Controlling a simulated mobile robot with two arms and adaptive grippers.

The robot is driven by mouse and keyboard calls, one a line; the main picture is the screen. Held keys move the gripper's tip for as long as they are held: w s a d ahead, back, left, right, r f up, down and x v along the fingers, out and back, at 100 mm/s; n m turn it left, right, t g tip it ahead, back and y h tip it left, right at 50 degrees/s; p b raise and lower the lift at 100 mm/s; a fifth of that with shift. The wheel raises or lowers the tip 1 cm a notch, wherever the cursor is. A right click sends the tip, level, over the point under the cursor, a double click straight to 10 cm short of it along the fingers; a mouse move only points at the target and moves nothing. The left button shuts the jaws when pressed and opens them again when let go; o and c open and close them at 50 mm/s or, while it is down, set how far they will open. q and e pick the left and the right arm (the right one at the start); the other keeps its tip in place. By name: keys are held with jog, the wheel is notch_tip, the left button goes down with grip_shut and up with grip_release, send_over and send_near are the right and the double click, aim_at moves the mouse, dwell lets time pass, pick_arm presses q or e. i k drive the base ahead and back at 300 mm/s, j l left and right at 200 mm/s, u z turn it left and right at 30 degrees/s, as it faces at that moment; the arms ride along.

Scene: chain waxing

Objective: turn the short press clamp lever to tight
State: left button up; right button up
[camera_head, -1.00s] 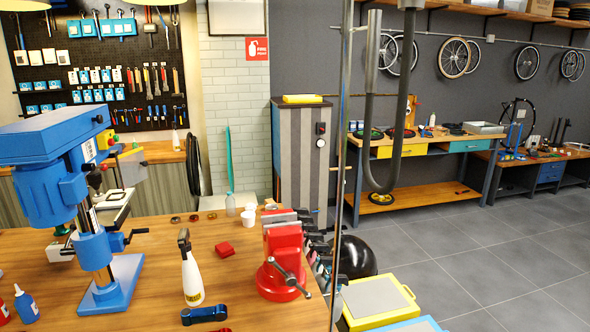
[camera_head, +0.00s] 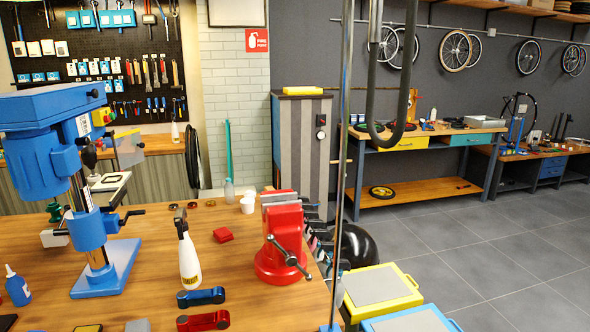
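A blue drill press (camera_head: 88,228) stands on the wooden bench at the left, cut off by the left edge. A short black lever (camera_head: 133,212) sticks out to the right from the collar on its column. Another dark handle (camera_head: 88,154) shows higher up, near the press head. I cannot tell for certain which of the two is the short clamp lever, or whether it is tight. Neither of my grippers shows in the head view.
A red vise (camera_head: 281,238) stands at the right bench edge. A shiny vertical pole (camera_head: 341,190) crosses the view.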

aim_at(63, 219)
jog(key=j+u, duration=0.45)
jog(key=i+j+u, duration=0.1)
jog(key=j+u, duration=0.4)
jog(key=j, duration=0.15)
jog(key=u, duration=0.25)
jog(key=i+j, duration=0.05)
